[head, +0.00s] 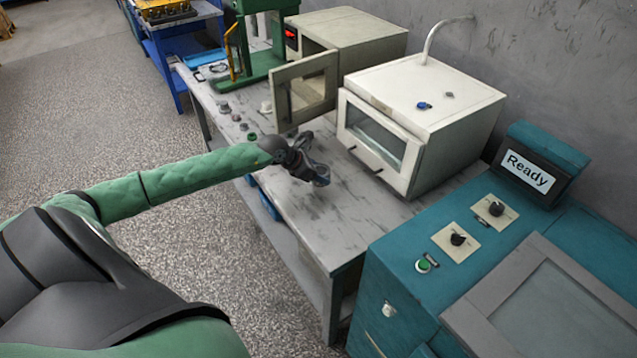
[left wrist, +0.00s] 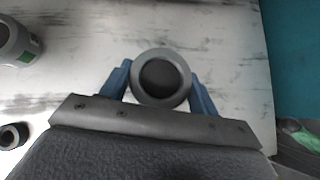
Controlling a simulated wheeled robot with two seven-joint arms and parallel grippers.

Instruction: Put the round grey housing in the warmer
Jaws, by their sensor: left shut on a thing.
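My left gripper (head: 318,178) is shut on the round grey housing (left wrist: 160,65), a ring with a dark round opening. In the left wrist view the housing sits between the blue fingers of the gripper (left wrist: 160,85). In the head view the gripper is above the grey table, in front of the two white oven-like boxes. The rear box (head: 350,36) has a red display and its windowed door (head: 304,92) stands open. The front box (head: 440,85) has its windowed door (head: 373,140) shut. I cannot tell which box is the warmer. My right gripper is out of view.
Several small grey parts (head: 225,108) stand on the table's left part. A green press (head: 262,62) stands behind them. A teal cabinet (head: 470,240) with knobs and a "Ready" screen (head: 529,168) is at right. The table's near end (head: 335,235) is clear.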

